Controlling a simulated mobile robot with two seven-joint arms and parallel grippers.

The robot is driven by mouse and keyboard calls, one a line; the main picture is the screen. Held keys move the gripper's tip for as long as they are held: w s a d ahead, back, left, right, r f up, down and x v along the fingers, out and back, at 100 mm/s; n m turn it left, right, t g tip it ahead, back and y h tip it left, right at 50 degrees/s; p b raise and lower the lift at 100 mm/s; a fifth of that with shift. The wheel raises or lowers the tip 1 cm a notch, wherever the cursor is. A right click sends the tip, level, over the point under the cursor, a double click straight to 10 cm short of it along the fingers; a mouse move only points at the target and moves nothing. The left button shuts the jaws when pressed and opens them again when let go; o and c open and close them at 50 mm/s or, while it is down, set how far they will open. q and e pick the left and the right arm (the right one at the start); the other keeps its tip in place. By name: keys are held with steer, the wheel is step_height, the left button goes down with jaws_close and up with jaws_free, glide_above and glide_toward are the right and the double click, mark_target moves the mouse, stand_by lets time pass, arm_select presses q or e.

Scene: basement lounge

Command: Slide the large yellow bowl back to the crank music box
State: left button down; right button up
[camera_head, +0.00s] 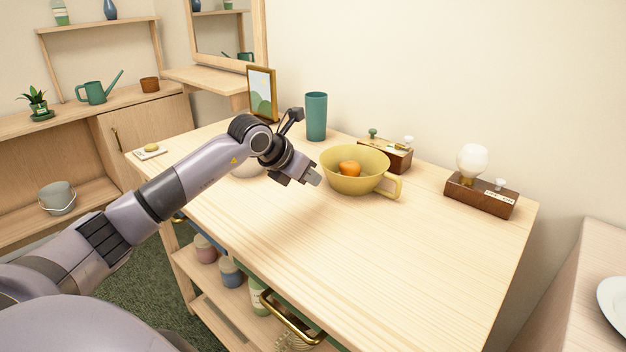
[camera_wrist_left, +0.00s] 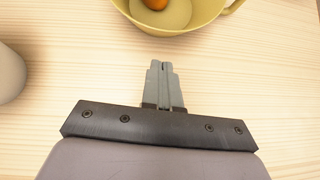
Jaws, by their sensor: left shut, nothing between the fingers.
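The large yellow bowl (camera_head: 345,184) has a handle on its right side and stands upright on the wooden table, with an orange fruit (camera_head: 349,168) inside. A brown box with a green knob and a white crank (camera_head: 398,159), seemingly the crank music box, stands right behind the bowl, which partly hides it. My left gripper (camera_head: 316,180) is shut and empty, just left of the bowl's near-left side. In the left wrist view its fingertips (camera_wrist_left: 162,66) point at the bowl (camera_wrist_left: 198,14), with a small gap of bare table between. My right gripper is not in view.
A teal cup (camera_head: 316,117) and a picture frame (camera_head: 262,95) stand behind. A brown box with a white bulb (camera_head: 480,194) stands at the right. A whitish round object (camera_head: 247,168) is partly behind my arm. The table's front right (camera_head: 400,260) is clear.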

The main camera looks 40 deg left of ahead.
arm_select(q)
steer(key=v, duration=1)
steer(key=shift+b, duration=0.35)
steer(key=shift+s, duration=0.1)
